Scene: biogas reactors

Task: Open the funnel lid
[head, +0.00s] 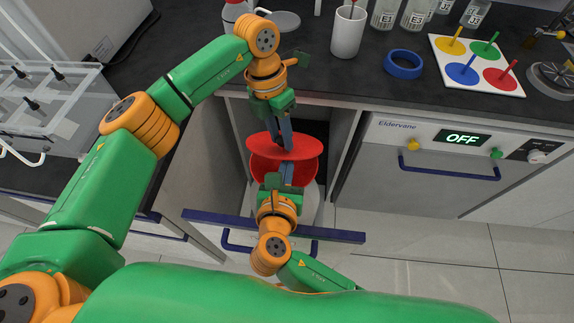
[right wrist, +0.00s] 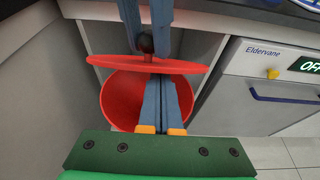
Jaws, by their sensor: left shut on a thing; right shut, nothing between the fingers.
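The red funnel lid (head: 310,147) is a flat disc with a dark knob (right wrist: 146,42). It sits above the red funnel (head: 258,170), and the near part of the funnel shows below it in the right wrist view (right wrist: 118,98). A gap shows between lid and funnel on the near side; the far side is hidden. My left gripper (head: 286,142) points down from above and is shut on the knob. My right gripper (head: 287,172) is shut and empty at the near side, with its fingertips just below the lid, also in the right wrist view (right wrist: 160,82); contact is unclear.
The funnel stands in a recess under the dark counter (head: 310,80). A long blue bar (head: 340,235) crosses in front. A grey appliance with an OFF display (head: 462,138) is at right. A white cup (head: 348,35) and blue ring (head: 403,65) stand on the counter.

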